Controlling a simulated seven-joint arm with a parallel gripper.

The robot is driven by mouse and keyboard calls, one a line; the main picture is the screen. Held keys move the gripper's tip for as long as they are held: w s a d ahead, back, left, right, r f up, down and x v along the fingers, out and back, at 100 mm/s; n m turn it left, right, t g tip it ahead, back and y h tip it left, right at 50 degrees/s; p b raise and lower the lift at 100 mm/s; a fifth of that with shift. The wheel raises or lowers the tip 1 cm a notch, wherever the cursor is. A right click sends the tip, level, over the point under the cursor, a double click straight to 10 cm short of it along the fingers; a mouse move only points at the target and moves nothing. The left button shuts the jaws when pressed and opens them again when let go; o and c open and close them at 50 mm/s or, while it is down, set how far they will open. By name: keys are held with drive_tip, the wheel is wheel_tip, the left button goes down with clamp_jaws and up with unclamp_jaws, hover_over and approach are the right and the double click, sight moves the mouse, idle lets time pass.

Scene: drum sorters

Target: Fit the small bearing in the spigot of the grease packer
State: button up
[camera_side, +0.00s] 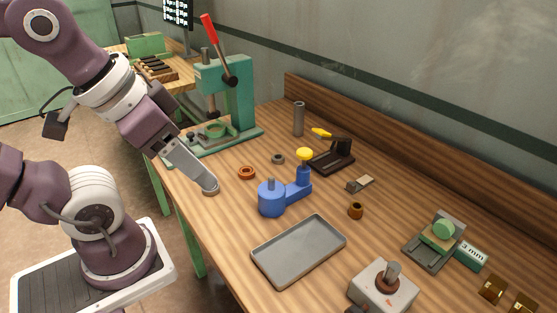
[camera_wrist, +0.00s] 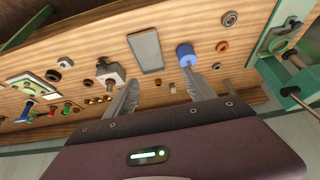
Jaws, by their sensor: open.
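The blue grease packer (camera_side: 271,197) stands mid-table with a yellow knob on its right post and a grey spigot on its left cylinder. Its blue cylinder also shows in the wrist view (camera_wrist: 186,52), just beyond the right fingertip. A smaller grey ring (camera_side: 278,159), which looks like the small bearing, lies flat behind it; the wrist view shows it too (camera_wrist: 221,66). A larger grey ring (camera_wrist: 230,18) lies near the front edge, mostly behind my fingertips in the side view. My gripper (camera_wrist: 160,75) is open and empty, apart from both rings.
An orange ring (camera_side: 246,173) lies between the grey rings. A grey tray (camera_side: 298,250) is in front of the packer. A green press (camera_side: 225,95) with a red lever stands at the back left.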

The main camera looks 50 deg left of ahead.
drive_tip(key=shift+w, duration=0.1)
drive_tip(key=w+a+n+g, duration=0.1)
drive_tip(key=w+a, duration=0.2)
drive_tip(key=w, duration=0.5)
drive_tip(key=w+a+f+n+g, duration=0.1)
drive_tip(key=w+a, duration=0.3)
drive_tip(key=w, duration=0.3)
drive_tip(key=w+a+n, duration=0.1)
drive_tip(key=w+a, duration=0.2)
drive_tip(key=w, duration=0.5)
drive_tip(key=w+a+f, duration=0.3)
drive_tip(key=a+f, duration=0.2)
drive_tip(key=f, duration=0.1)
drive_tip(key=w+a+f+n+g, duration=0.1)
drive_tip(key=w+a+f, duration=0.3)
drive_tip(key=f, duration=0.3)
drive_tip(key=w+a+f+g, duration=0.1)
drive_tip(key=w+a+f, duration=0.2)
drive_tip(key=a+f, duration=0.3)
drive_tip(key=shift+w+a+f+y, duration=0.2)
drive_tip(key=shift+w+y, duration=0.1)
drive_tip(key=f, duration=0.4)
drive_tip(key=w+f, duration=0.1)
drive_tip(key=f, duration=0.2)
drive_tip(key=shift+w+f, duration=0.1)
clamp_jaws()
